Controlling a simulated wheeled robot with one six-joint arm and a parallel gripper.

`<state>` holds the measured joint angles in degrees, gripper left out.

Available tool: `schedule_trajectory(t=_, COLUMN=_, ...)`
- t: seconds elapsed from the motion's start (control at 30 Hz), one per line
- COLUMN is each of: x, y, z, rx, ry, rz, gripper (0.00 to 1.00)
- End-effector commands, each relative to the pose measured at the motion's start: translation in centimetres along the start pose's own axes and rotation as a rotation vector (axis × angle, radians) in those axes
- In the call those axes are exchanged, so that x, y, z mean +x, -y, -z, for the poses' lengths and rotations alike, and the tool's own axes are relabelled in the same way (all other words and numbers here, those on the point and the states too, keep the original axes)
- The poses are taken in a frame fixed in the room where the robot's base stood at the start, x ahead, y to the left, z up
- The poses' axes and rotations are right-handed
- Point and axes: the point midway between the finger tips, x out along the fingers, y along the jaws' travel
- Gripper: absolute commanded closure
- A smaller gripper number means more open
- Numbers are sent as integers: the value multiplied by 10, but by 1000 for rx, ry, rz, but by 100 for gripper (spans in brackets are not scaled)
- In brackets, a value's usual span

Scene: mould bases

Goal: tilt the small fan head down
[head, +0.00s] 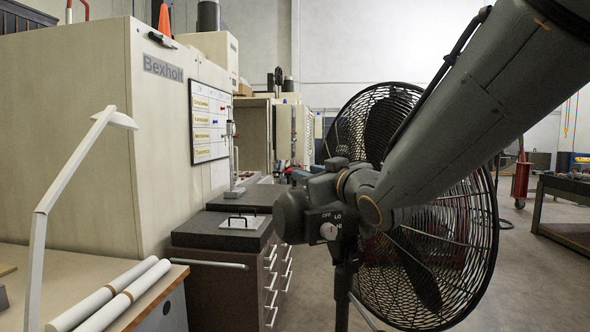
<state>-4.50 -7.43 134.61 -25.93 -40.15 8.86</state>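The fan is a black pedestal fan with a round wire cage (455,235), right of centre in the head view. Its face points away from me, and the cage looks near upright. Behind the cage are the dark rounded motor housing (291,214) and a control box (328,227) with a knob marked OFF and LO. The stand runs down below it. My grey arm comes in from the upper right and crosses in front of the cage. My gripper (318,184) is at the top of the motor housing. Its fingers are not clear, and I cannot tell whether they touch the fan.
A dark drawer cabinet (222,277) with a metal plate on top stands left of the fan. A large beige machine (70,140) fills the left. A wooden bench with white rolls (110,296) is at lower left. Floor (530,285) is open at right, before a dark table (565,205).

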Motion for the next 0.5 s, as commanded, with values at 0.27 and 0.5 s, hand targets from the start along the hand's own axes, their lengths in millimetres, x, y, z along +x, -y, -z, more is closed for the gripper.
schedule_trajectory(t=0.27, x=30, y=0, z=1, rx=0, ry=2, rz=2, gripper=72)
schedule_trajectory(t=0.5, x=59, y=0, z=1, rx=0, ry=1, rz=1, gripper=72)
